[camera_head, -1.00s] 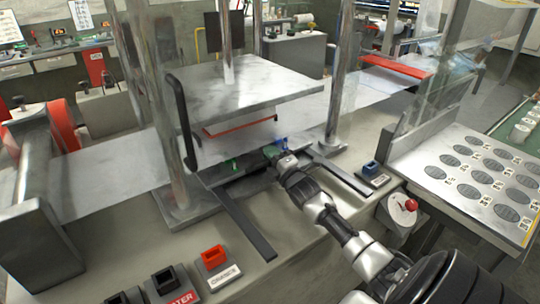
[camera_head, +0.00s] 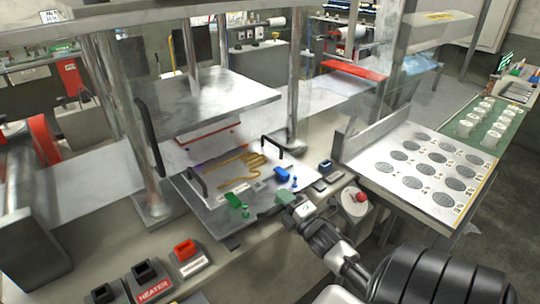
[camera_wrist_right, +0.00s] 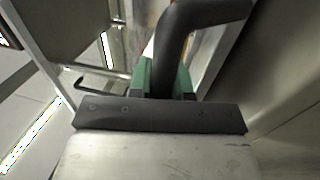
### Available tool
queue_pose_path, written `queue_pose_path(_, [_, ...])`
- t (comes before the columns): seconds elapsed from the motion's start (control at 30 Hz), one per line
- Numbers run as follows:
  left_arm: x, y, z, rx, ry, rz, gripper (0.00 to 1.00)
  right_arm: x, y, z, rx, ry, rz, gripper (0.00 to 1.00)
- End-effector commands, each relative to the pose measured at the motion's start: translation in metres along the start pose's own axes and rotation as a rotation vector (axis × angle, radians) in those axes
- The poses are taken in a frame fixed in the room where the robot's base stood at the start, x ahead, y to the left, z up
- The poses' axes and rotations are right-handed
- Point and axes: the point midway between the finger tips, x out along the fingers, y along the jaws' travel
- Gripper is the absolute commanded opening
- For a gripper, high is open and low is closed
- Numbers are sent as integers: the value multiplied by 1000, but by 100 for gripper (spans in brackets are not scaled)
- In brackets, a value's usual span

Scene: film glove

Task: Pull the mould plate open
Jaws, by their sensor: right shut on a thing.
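The mould plate (camera_head: 213,205) is a grey metal plate with a yellow hand-shaped outline (camera_head: 240,172). It sticks out from the press toward me, on the bench front. A green clip (camera_head: 236,201) and a blue clip (camera_head: 283,174) stand on it. My right gripper (camera_head: 288,199) is at the plate's front edge. In the right wrist view, its green fingers (camera_wrist_right: 164,80) are shut on a dark curved handle (camera_wrist_right: 181,30). The head view hides most of that grip. My left gripper is not in view.
The upper press plate (camera_head: 195,103) hangs over the back of the mould plate, between metal columns. A slanted panel with dark ovals (camera_head: 425,165) is at right. Orange (camera_head: 185,249) and black switches line the bench front left. A red knob (camera_head: 361,197) is right of my gripper.

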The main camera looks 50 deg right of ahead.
Motion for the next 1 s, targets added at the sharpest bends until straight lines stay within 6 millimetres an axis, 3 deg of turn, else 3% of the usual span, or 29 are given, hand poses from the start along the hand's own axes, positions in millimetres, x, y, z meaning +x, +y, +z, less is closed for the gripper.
queue_pose_path(0.2, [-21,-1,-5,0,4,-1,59,-58,12,0,2,-3,-8,0])
queue_pose_path(0.5, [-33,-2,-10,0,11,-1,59,-116,23,0,2,-2,-5,0])
queue_pose_path(0.7, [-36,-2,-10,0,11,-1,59,-136,26,0,2,-2,-3,0])
queue_pose_path(1.0, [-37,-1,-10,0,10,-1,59,-144,28,0,1,0,-1,0])
